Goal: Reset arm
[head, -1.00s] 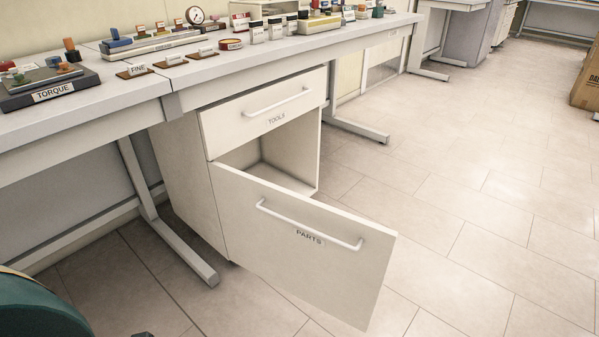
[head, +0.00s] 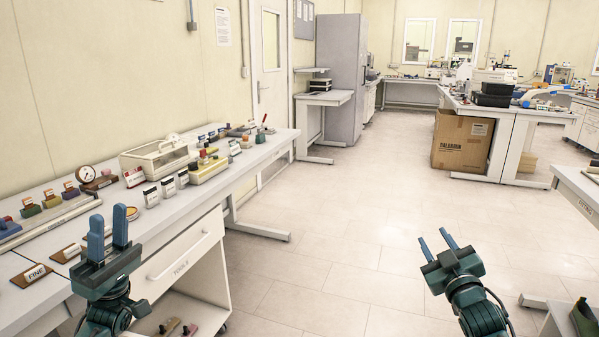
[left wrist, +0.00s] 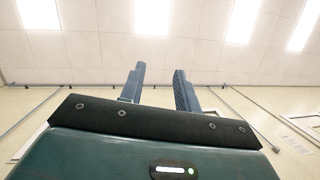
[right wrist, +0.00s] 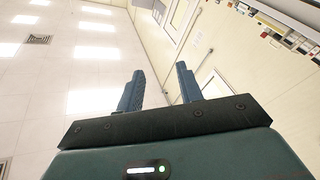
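My left gripper (head: 108,216) points up at the lower left of the head view, in front of the bench. Its two blue fingers stand apart with nothing between them, as the left wrist view (left wrist: 158,88) also shows. My right gripper (head: 432,236) is raised over the open floor at the right. Its fingers are apart and empty, also in the right wrist view (right wrist: 160,90). Both wrist cameras look toward the ceiling and walls.
A cardboard box (head: 462,142) stands beyond clear floor (head: 330,260). Another table (head: 580,190) is at right.

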